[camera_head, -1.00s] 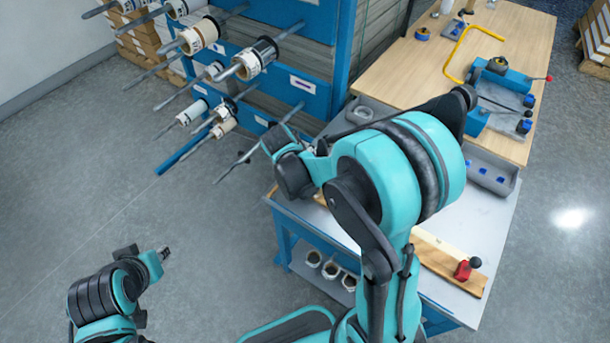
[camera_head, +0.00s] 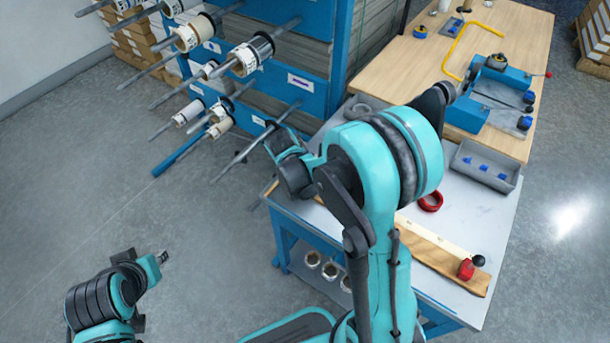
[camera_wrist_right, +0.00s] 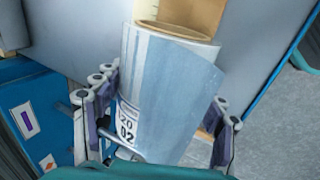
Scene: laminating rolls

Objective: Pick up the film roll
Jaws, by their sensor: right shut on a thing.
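In the right wrist view a pale blue-grey film roll (camera_wrist_right: 165,85) with a brown core and a white label reading "20 02" lies between the fingers of my right gripper (camera_wrist_right: 160,125). The fingers are shut on it, one on each side. The roll is tilted slightly, with its core end at the top of the picture. In the head view the roll and the right fingertips are hidden behind my right arm. My left gripper (camera_head: 162,257) is low at the left, over bare floor, away from everything; its fingers are too small to judge.
A blue rack (camera_head: 315,65) with several rods carrying rolls stands at upper left. The grey-topped table (camera_head: 480,225) holds a red ring (camera_head: 430,201), a grey tray (camera_head: 485,166) and a wooden board with a red knob (camera_head: 466,269). A wooden workbench (camera_head: 400,65) stands behind.

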